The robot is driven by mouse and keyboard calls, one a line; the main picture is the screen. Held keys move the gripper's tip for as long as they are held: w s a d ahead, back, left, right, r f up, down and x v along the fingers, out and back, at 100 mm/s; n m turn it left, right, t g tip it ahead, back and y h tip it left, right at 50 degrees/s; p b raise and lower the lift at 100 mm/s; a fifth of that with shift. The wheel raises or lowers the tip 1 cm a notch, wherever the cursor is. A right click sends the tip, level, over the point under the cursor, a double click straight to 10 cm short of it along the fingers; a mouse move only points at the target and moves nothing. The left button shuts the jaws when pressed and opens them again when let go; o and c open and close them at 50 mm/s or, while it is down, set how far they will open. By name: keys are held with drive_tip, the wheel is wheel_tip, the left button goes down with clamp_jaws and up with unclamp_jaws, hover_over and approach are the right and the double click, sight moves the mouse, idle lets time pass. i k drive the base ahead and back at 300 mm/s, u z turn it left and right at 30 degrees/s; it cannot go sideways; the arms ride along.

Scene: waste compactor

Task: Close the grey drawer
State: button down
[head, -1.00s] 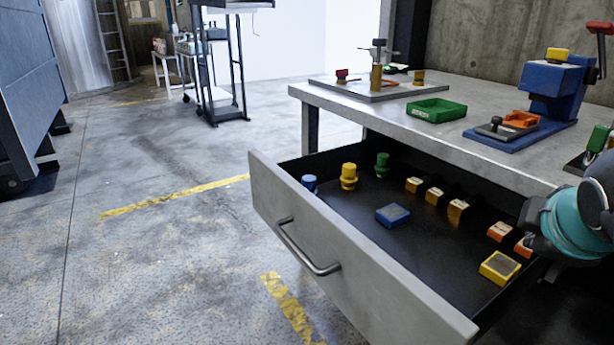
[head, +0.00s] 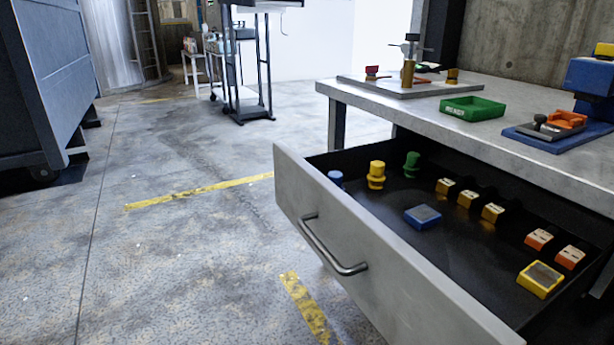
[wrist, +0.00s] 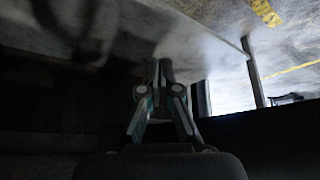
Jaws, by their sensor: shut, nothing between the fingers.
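The grey drawer (head: 372,262) is pulled well out from under the workbench in the head view. Its grey front has a curved metal bar handle (head: 332,247) and faces the lower left. Its dark inside holds a blue block (head: 422,217), a yellow knob (head: 376,175), a green knob (head: 412,164) and several small yellow and orange blocks. My gripper (wrist: 160,66) shows only in the wrist view, with its fingertips together and nothing between them. It is close to a shaded grey surface; I cannot tell whether it touches it.
The grey workbench (head: 450,125) stands above the drawer and carries a green tray (head: 472,108) and a blue vise-like tool (head: 590,85). Open concrete floor (head: 190,250) lies in front and left of the drawer. A large blue-grey container (head: 45,80) stands at the left.

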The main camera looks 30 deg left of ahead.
sight(452, 281)
drive_tip(key=z, duration=1.8)
drive_tip(key=k, duration=1.15)
drive_tip(key=u, duration=2)
drive_tip(key=i, duration=0.5)
drive_tip(key=z, duration=0.05)
